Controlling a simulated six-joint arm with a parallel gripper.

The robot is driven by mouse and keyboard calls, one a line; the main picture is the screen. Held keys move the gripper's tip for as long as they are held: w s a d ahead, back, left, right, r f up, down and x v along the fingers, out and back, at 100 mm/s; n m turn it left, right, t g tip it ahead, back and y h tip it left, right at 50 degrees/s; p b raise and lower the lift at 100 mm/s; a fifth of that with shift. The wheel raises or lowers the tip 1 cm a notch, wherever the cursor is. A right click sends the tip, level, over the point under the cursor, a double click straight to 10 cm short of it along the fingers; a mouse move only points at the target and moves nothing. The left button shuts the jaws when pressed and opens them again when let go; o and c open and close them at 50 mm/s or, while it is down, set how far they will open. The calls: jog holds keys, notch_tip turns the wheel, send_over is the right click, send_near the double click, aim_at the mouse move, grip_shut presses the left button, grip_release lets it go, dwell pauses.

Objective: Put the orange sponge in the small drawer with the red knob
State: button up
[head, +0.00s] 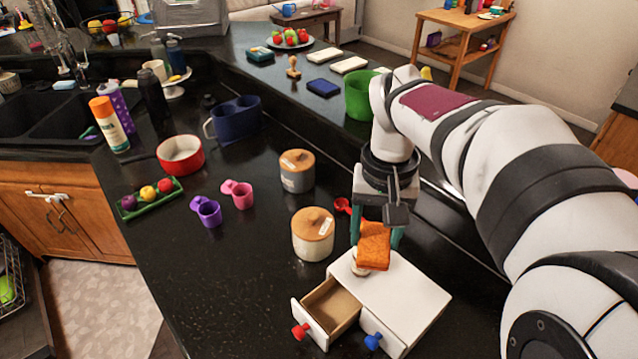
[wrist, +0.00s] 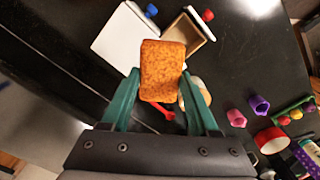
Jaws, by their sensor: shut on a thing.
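My gripper (head: 377,232) is shut on the orange sponge (head: 374,250), which hangs between the two green fingers. The sponge also shows in the wrist view (wrist: 162,68). It is above the back part of a small white drawer box (head: 408,288). The small drawer with the red knob (head: 300,331) is pulled open at the left of the box, and its visible inside (head: 331,303) is empty. The open drawer also shows in the wrist view (wrist: 203,30). The drawer with the blue knob (head: 373,341) looks shut.
A lidded cream jar (head: 313,238) stands close to the left of the box, with a grey jar (head: 297,172) behind it. A red scoop (head: 342,205) lies near the gripper. Purple (head: 208,212) and pink (head: 241,195) cups stand further left. The counter left of the drawer is clear.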

jog(key=s+a+f+m, duration=0.3)
jog(key=s+a+f, duration=0.3)
jog(key=a, duration=0.3)
jog(key=s+a+f+m, duration=0.4)
jog(key=s+a+f, duration=0.2)
jog(key=s+a, duration=0.2)
jog(key=shift+a+f+m, duration=0.3)
jog(key=shift+a+f, duration=0.05)
jog(key=shift+a, duration=0.9)
jog(key=shift+w, duration=0.15)
jog(key=w+d, duration=1.4)
jog(key=f, duration=0.5)
jog(key=shift+s+a+f, duration=0.15)
jog(key=shift+s+f, duration=0.1)
jog(key=shift+f, duration=0.15)
jog(key=shift+w+d+f, duration=0.15)
jog(key=shift+f, duration=1.2)
jog(key=shift+w+d+f, duration=0.1)
jog(key=shift+w+f, duration=0.05)
jog(key=shift+f, duration=1.15)
